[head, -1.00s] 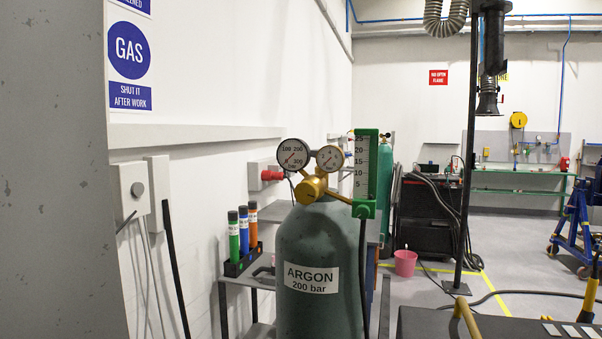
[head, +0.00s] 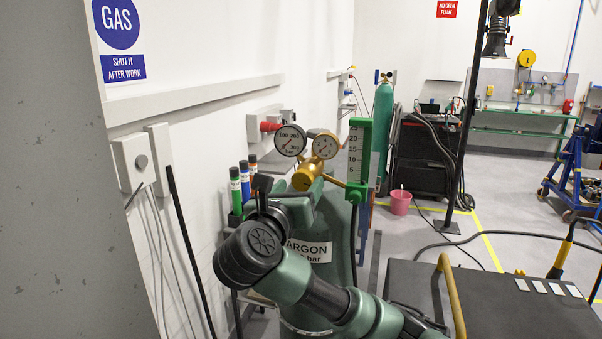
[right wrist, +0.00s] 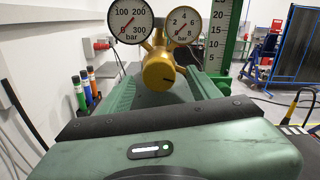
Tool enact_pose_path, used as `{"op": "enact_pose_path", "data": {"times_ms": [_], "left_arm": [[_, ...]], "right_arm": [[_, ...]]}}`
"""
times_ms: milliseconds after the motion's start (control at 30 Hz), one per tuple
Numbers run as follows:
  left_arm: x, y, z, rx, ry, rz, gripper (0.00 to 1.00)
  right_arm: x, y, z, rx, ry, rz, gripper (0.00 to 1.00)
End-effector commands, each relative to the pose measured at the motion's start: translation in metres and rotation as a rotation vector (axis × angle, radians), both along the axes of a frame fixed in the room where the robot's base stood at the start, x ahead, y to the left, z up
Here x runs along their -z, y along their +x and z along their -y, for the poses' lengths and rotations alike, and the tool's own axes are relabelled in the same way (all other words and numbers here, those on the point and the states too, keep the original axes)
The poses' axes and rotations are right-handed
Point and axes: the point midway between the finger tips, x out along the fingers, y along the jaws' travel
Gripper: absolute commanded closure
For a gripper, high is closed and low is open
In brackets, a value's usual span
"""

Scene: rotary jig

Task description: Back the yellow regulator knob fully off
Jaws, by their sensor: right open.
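The yellow regulator knob (head: 303,178) sits at the front of the brass regulator on the argon cylinder (head: 335,225). In the right wrist view the knob (right wrist: 158,72) faces me, with a short dark mark on its face. Two round gauges flank it above, the left one (right wrist: 130,22) and the right one (right wrist: 182,22). My right gripper (right wrist: 164,82) is open, its two green fingers pointing towards the knob from either side. In the head view it is just below and left of the knob, partly hidden by my arm. Contact cannot be told. My left gripper is not in view.
A green flowmeter (head: 358,160) stands right of the gauges. Green, blue and orange tubes (head: 240,185) stand behind on the left. A dark-topped cart with a yellow handle (head: 451,295) is at lower right. A pink bucket (head: 400,202) stands on the floor beyond.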

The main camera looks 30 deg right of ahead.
Motion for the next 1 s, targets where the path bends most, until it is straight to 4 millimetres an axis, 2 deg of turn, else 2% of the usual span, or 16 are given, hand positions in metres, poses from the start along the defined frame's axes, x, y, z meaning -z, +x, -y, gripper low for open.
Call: {"op": "enact_pose_path", "data": {"times_ms": [33,200,500,700,733,1000], "left_arm": [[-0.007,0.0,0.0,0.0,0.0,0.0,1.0],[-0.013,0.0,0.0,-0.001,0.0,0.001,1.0],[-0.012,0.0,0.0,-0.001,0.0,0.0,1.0],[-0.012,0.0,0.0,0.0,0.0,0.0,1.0],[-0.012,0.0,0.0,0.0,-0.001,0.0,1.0],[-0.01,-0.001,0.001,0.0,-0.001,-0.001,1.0]], "right_arm": [[-0.004,0.004,0.006,0.004,-0.005,-0.003,0.37],[-0.001,0.014,0.016,0.001,-0.002,-0.002,0.37],[0.001,0.016,0.018,-0.001,-0.001,0.001,0.37],[0.0,0.016,0.018,0.0,-0.001,0.001,0.93],[0.0,0.016,0.018,0.0,-0.001,0.001,1.0],[0.002,0.016,0.017,-0.001,-0.013,-0.02,1.0]]}}
